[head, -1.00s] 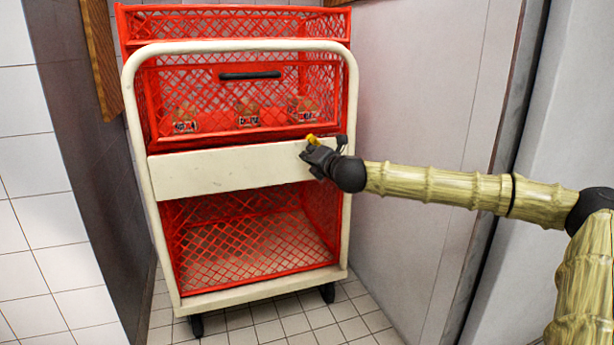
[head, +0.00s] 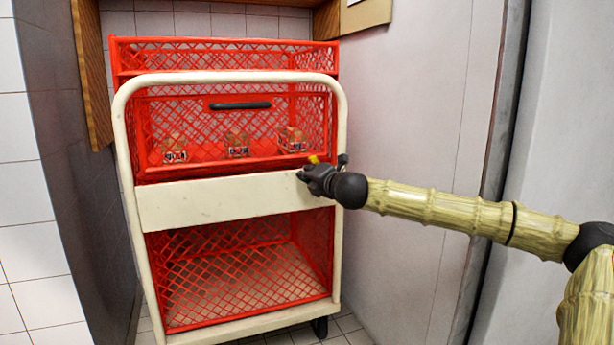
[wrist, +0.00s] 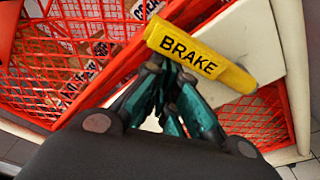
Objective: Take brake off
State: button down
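The brake lever is a yellow bar marked "BRAKE" (wrist: 200,62). It lies slanted across the tips of my gripper (wrist: 178,80) in the wrist view. The teal fingers are drawn together with nothing seen between them, and their ends are hidden behind the bar. I cannot tell whether they touch it. In the head view my gripper (head: 312,176) is at the right end of the trolley's cream panel (head: 225,201), and a small yellow bit of the brake (head: 314,159) shows just above it. The trolley (head: 119,100) has a cream tube frame and red mesh crates.
The upper red crate (head: 154,127) holds several small packaged items, one at the right (head: 291,139). The lower crate (head: 240,275) looks empty. A grey wall (head: 410,120) stands close on the right and a dark wall (head: 70,200) on the left. Tiled floor shows below.

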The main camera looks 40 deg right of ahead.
jog(key=shift+d, duration=0.1)
jog(key=shift+w+a+f+b, duration=0.25)
jog(key=shift+a+b, duration=0.15)
jog(key=shift+b, duration=0.15)
jog(key=shift+w+a+f+b, duration=0.1)
jog(key=shift+a+f+b, duration=0.1)
jog(key=shift+a+b, duration=0.3)
jog(key=shift+w+a+f+b, duration=0.2)
jog(key=shift+w+a+b, duration=0.05)
jog(key=shift+a+b, duration=0.2)
jog(key=shift+w+a+f+b, duration=0.2)
jog(key=shift+a+b, duration=0.2)
jog(key=s+a+p, duration=0.1)
jog(key=s+p, duration=0.3)
jog(key=s, duration=0.6)
jog(key=shift+r+p, duration=0.35)
jog(key=shift+r, duration=0.05)
